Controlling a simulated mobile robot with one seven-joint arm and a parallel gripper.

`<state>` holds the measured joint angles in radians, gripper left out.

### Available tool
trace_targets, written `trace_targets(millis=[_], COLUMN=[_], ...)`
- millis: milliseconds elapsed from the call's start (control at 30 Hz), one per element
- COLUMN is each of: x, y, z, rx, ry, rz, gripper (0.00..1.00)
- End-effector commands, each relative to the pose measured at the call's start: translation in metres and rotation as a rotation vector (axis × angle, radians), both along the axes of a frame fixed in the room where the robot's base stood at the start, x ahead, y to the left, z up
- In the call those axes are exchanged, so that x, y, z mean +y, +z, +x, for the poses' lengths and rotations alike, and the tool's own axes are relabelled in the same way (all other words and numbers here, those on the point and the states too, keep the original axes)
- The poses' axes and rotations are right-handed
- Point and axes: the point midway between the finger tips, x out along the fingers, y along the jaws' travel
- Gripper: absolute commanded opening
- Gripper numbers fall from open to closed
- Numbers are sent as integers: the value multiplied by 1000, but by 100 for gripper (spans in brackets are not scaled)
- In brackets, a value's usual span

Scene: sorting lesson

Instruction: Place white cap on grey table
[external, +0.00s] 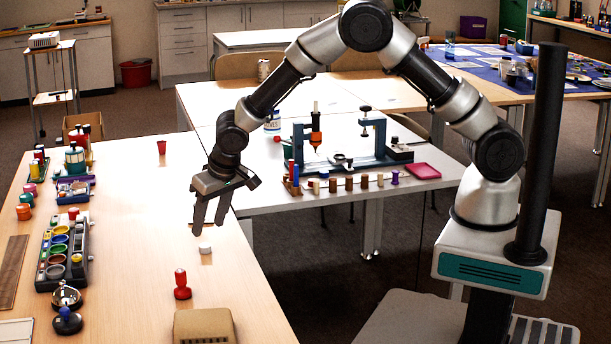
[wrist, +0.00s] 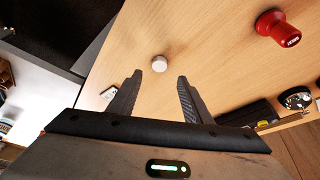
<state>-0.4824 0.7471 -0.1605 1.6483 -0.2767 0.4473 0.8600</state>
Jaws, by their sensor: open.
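The white cap (external: 205,248) is a small, low round piece on the light wooden table (external: 135,215), near its right edge. It also shows in the wrist view (wrist: 159,63), ahead of the fingertips and roughly between their lines. My gripper (external: 209,228) hangs just above and beside the cap with its fingers pointing down. It also shows in the wrist view (wrist: 170,83), open and empty, apart from the cap. The grey table (external: 270,198) stands behind and to the right of the wooden table.
A red stamp-like piece (external: 181,284) stands on the wooden table in front of the cap, near a tan box (external: 204,326). A tray of coloured rings (external: 63,250) lies at the left. A blue-grey fixture (external: 345,150) and a row of small pegs (external: 350,183) occupy the grey table.

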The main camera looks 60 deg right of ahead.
Motion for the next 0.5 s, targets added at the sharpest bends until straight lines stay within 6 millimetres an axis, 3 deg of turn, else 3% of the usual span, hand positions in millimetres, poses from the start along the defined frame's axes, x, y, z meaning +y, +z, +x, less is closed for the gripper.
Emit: trace_targets(millis=[167,500], x=[-1,-5], y=[-10,-55], z=[4,14], rx=[-1,0], ry=[0,0], rz=[1,-1], gripper=[45,45])
